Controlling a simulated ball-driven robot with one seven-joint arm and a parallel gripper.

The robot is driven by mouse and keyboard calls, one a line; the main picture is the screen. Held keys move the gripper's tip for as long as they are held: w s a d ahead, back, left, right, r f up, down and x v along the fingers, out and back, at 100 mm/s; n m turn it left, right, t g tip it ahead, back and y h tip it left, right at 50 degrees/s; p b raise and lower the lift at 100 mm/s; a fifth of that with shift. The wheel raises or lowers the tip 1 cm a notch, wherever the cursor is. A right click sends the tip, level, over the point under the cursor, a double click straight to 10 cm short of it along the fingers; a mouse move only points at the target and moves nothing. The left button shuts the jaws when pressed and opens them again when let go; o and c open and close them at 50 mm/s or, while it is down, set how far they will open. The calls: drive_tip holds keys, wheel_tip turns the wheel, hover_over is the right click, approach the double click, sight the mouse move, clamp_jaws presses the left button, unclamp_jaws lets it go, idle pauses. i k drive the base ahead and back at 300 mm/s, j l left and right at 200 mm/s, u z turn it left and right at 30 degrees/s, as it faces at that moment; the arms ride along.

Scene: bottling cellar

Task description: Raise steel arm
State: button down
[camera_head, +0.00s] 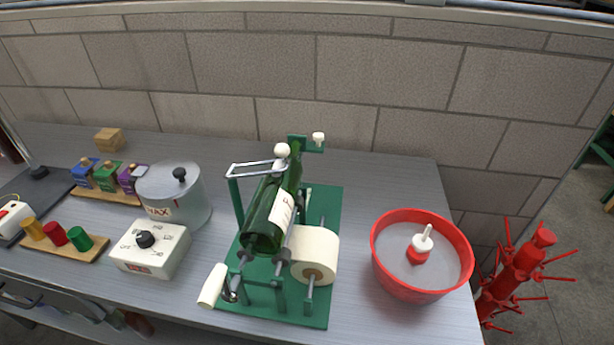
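A green bottle-labelling stand (338,215) stands at the middle of the bench. A dark green bottle (262,218) with a white label lies in it, neck toward the wall. The steel arm (250,169) is a pale metal frame crossing above the bottle, with a white ball knob (282,150) at its right end. It looks roughly level and low over the bottle; whether it touches the glass I cannot tell. A roll of labels (316,254) sits at the stand's right, and a white handle (212,286) at its front left. My gripper is not in view.
A red bowl (388,270) with a white-knobbed piece stands right of the stand. A wax pot (160,196) and a white dial box (150,250) stand left. Stamps and coloured caps are farther left. A block wall rises behind; a red bottle tree (520,268) is beyond the bench's right end.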

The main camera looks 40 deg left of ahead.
sight(282, 151)
drive_tip(key=u, duration=1.25)
